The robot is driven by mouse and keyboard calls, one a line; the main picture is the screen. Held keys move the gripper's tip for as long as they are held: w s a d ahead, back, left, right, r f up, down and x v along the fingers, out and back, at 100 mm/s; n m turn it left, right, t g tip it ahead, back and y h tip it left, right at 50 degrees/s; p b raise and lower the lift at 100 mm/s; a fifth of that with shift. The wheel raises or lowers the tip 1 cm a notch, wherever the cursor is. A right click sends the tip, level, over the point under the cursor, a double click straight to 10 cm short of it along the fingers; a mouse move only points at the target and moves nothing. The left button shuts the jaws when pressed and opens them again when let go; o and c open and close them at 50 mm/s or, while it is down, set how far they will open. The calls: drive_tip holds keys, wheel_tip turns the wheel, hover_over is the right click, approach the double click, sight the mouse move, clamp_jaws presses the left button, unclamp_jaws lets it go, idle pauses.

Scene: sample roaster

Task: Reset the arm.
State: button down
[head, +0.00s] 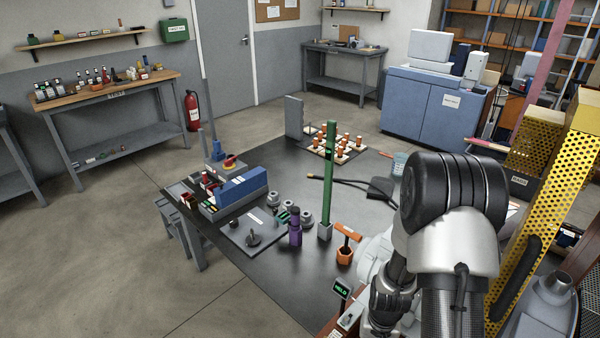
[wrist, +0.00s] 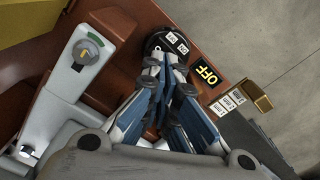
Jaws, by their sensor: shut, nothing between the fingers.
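My gripper (wrist: 172,68) shows in the wrist view with its blue-grey fingers shut and nothing between them. Its tips are at a round black knob (wrist: 158,42) with small white labels, on a red-brown panel (wrist: 120,98). I cannot tell whether the tips touch the knob.
A grey unit with a dial (wrist: 86,53) is left of the gripper, and a brass-coloured block (wrist: 250,96) is to the right. In the head view a black table (head: 290,175) bears a green post (head: 329,185), a purple bottle (head: 295,228) and an orange-handled tool (head: 346,245). A yellow perforated guard (head: 550,190) stands right of my arm.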

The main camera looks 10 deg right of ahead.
drive_tip(key=a+r+n+t, duration=0.1)
drive_tip(key=a+r, duration=0.1)
drive_tip(key=r, duration=0.9)
drive_tip(key=a+r+n+t, duration=0.1)
drive_tip(key=a+r, duration=0.2)
drive_tip(key=r, duration=0.8)
drive_tip(key=s+a+r+n+t, duration=0.1)
drive_tip(key=s+a+r, duration=0.1)
drive_tip(key=s+r, duration=0.4)
drive_tip(key=s+a+r+n+t, duration=0.1)
drive_tip(key=s+a+r, duration=0.2)
drive_tip(key=s+r, duration=0.4)
drive_tip(key=shift+s+a+r+t, duration=0.25)
drive_tip(key=shift+a+r+t, duration=0.05)
drive_tip(key=shift+r, duration=0.15)
